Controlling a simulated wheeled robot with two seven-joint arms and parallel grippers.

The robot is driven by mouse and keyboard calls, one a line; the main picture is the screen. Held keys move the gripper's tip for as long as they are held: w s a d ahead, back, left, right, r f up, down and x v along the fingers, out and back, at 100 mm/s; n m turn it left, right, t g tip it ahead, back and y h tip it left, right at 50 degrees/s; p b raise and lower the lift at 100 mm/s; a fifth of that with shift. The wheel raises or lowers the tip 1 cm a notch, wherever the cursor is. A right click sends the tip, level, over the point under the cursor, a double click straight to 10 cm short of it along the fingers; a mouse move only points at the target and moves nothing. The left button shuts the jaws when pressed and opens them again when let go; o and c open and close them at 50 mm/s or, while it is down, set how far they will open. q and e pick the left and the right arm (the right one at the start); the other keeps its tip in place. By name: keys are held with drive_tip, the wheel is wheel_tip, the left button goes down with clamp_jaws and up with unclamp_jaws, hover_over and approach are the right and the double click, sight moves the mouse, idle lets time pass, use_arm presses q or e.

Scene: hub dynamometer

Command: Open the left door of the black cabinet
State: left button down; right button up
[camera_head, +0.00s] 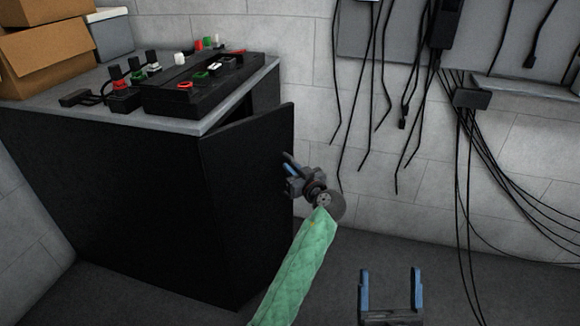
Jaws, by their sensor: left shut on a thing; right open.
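The black cabinet (120,190) stands at the left under a grey top. Its door (245,200) is partly open, swung out from the cabinet front, with a dark gap behind its upper edge. My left gripper (289,164) is shut at the door's free edge, on the right side of the panel. Whether it holds a handle or the edge itself is hidden by the fingers. My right gripper (391,275) is open and empty, low in the view, to the right of the door and apart from it.
A black control box (205,85) with plugs and knobs lies on the cabinet top, beside cardboard boxes (45,50). Black cables (480,150) hang from the wall at the right, some reaching the floor. The floor (350,260) right of the door is clear.

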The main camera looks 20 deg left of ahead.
wheel_tip(320, 180, down, 24)
drive_tip(key=w+a+g+h+p, duration=0.2)
drive_tip(key=w+g+p, duration=0.1)
drive_tip(key=g, duration=0.6)
drive_tip(key=s+d+f+g+h+p, duration=0.1)
drive_tip(key=s+f+g, duration=0.55)
drive_tip(key=f, duration=0.65)
drive_tip(key=s+d+f+g+h+p, duration=0.1)
drive_tip(key=s+f+g, duration=0.3)
drive_tip(key=s+f, duration=0.7)
use_arm(q)
drive_tip(key=s+d+m+t+h+p, duration=0.2)
drive_tip(key=s+h, duration=0.5)
drive_tip(key=s, duration=0.4)
drive_tip(key=s+d+m+t+h+p, duration=0.2)
drive_tip(key=s+d+m+h, duration=0.3)
drive_tip(key=s+m+h, duration=0.3)
drive_tip(key=s+m+t, duration=0.1)
drive_tip(key=s, duration=0.3)
drive_tip(key=shift+d+t+h, duration=0.3)
drive_tip(key=shift+d+t, duration=0.1)
use_arm(e)
drive_tip(key=r, duration=0.1)
drive_tip(key=w+r, duration=0.2)
drive_tip(key=shift+w+a+m+t, duration=0.15)
drive_tip(key=shift+a+m+t, duration=0.15)
drive_tip(key=shift+m, duration=0.1)
